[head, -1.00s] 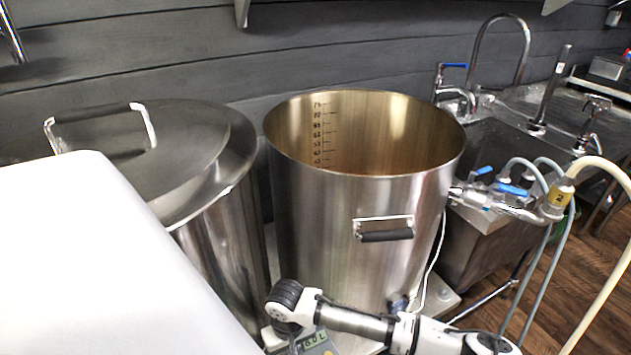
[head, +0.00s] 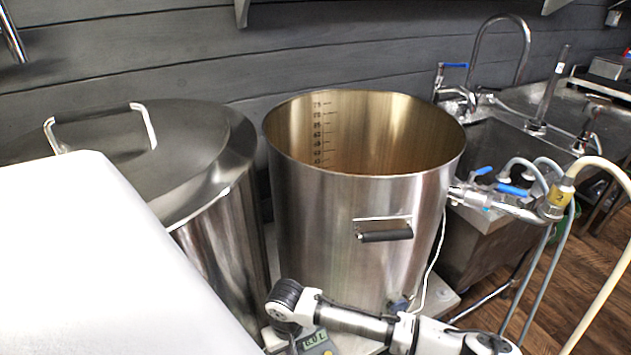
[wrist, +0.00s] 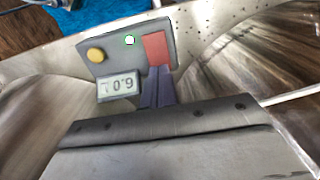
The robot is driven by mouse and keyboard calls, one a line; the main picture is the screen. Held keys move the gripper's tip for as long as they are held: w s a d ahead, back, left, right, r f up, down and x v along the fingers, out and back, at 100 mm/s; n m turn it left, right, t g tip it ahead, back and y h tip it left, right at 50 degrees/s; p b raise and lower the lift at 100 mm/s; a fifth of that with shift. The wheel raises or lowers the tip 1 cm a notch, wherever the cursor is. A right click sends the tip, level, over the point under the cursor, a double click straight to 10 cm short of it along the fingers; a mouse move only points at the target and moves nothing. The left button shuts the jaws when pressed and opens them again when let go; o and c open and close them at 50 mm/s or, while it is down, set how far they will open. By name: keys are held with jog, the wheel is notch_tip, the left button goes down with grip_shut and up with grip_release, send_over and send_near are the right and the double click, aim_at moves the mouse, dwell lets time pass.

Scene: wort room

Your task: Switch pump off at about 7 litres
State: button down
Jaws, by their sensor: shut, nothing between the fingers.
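In the wrist view, a grey pump control box (wrist: 120,62) has a yellow round button (wrist: 95,55), a small white and green light (wrist: 129,40) and a red switch (wrist: 155,48). In the head view my wrist hides part of the box, and the fingertips do not show.
An open steel kettle (head: 310,215) with a litre scale inside stands behind my arm. A lidded steel vessel (head: 215,240) is at left, partly hidden by a white surface. Blue-handled valves (head: 512,190), hoses and a sink (head: 500,140) are at right.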

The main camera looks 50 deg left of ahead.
jog(key=shift+f, duration=0.25)
jog(key=shift+f+b, duration=0.6)
jog(key=shift+f, duration=0.15)
notch_tip(320, 180, up, 6)
jog(key=p, duration=0.5)
jog(key=shift+r+p, duration=0.15)
jog(key=shift+p, duration=0.2)
